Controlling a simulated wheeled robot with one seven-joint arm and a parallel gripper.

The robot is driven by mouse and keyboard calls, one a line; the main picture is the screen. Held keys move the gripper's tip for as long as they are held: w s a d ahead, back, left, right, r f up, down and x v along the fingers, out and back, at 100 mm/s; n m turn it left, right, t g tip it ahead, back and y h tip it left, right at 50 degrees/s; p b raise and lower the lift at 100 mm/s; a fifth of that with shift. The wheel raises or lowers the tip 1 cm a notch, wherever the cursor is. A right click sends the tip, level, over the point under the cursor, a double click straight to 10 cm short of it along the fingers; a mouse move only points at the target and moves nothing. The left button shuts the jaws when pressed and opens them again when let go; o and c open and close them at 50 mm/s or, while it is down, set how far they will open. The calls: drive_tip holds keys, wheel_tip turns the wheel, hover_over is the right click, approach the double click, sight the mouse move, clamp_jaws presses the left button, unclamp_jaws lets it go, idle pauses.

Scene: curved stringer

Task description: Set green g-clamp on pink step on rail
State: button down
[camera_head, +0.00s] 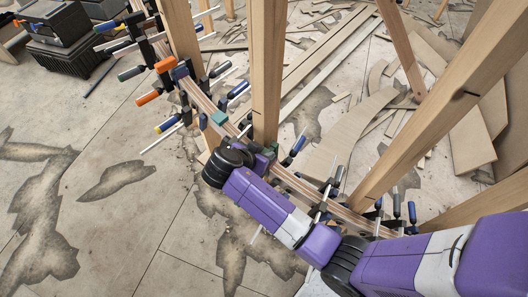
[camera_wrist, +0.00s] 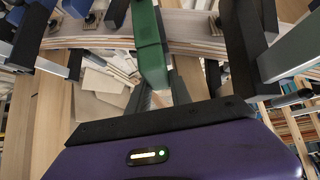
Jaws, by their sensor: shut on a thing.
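My gripper (camera_head: 268,153) is at the curved laminated rail (camera_head: 292,182), beside an upright wooden post. In the wrist view, the green g-clamp (camera_wrist: 149,40) shows as a long green body in front of my gripper, crossing the rail's edge (camera_wrist: 200,40). My gripper is shut on the clamp; the exact contact between fingers and clamp is hard to make out. In the head view the arm largely hides the held clamp. A separate teal-green block (camera_head: 219,118) sits on the rail left of my gripper. I cannot pick out a pink step in either view.
Several other clamps with blue, black and orange handles (camera_head: 149,97) line the rail on both sides. Wooden posts (camera_head: 266,70) rise close to my gripper. Wood offcuts (camera_head: 365,120) litter the floor behind; a dark toolbox (camera_head: 60,30) stands at the upper left. Floor in front is clear.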

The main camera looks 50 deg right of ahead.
drive_tip(key=shift+f, duration=0.1)
idle(0.3)
drive_tip(key=shift+f+b, duration=0.4)
drive_tip(key=shift+b, duration=0.05)
drive_tip(key=c, duration=1.1)
unclamp_jaws()
drive_tip(key=shift+a, duration=0.1)
drive_tip(key=v, duration=0.7)
drive_tip(key=shift+a+r, duration=0.2)
drive_tip(key=shift+r, duration=0.05)
